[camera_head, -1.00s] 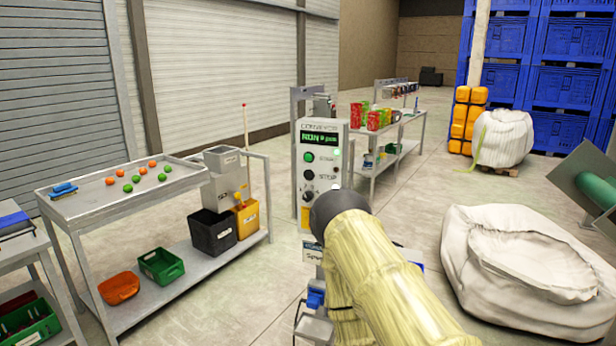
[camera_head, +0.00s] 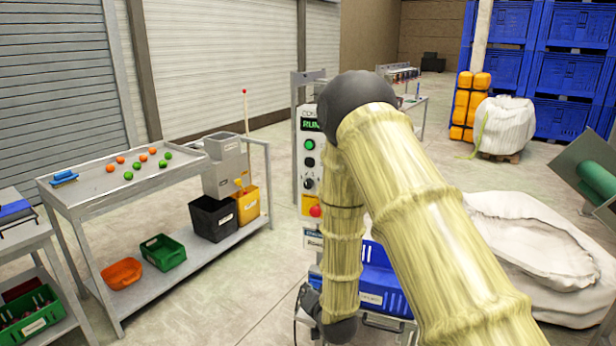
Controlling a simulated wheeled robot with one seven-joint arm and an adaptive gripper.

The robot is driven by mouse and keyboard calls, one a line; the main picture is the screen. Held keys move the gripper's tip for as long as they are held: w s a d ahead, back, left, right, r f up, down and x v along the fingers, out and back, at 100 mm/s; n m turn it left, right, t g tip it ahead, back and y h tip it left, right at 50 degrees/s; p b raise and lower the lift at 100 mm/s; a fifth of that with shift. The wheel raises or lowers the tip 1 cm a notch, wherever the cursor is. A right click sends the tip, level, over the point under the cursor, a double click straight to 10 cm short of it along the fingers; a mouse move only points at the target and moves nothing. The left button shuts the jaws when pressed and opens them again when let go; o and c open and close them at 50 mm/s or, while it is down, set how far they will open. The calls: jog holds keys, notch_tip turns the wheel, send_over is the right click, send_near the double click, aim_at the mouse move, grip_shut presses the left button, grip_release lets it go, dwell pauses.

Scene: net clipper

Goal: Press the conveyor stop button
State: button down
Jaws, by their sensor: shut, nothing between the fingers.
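The grey conveyor control box (camera_head: 298,172) stands in the middle, partly covered on its right by my arm. Its lit green display (camera_head: 311,125) shows "RUN", with the rest hidden. Below it are a green button (camera_head: 309,144), a dark round button (camera_head: 309,161) and a black knob (camera_head: 308,184). A red mushroom button (camera_head: 315,211) on a yellow plate is lower down, close to the forearm's left edge. The button labels are covered now; earlier, "STOP" showed beside the dark button. My sleeved arm bends above the box, with its forearm hanging downward. I cannot make out my gripper.
A grey table (camera_head: 60,188) with small orange and green balls is at left, with bins on its lower shelf. A blue crate (camera_head: 378,285) sits behind the forearm. A white sack (camera_head: 530,235) lies at right. Clear floor lies between table and box.

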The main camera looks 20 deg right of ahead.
aim_at(309, 163)
jog(key=w+r+m+t, duration=0.1)
jog(key=w+r+t, duration=0.2)
jog(key=r, duration=1.1)
jog(key=w+r+m+t+y, duration=0.1)
jog(key=w+r+t, duration=0.3)
jog(key=w+r, duration=0.6)
notch_tip(309, 163, up, 6)
jog(key=shift+a+f+m, duration=0.2)
jog(key=shift+m, duration=0.5)
jog(key=shift+w, duration=0.15)
jog(key=shift+w+d+p, duration=0.2)
jog(key=shift+w+d, duration=1.2)
jog(key=shift+w, duration=0.3)
jog(key=shift+w+d+p, duration=0.15)
jog(key=shift+w+d, duration=1.2)
jog(key=shift+w, duration=0.3)
jog(key=shift+w+d, duration=0.1)
jog(key=shift+d, duration=0.05)
jog(key=shift+w+d, duration=0.15)
jog(key=shift+w, duration=0.05)
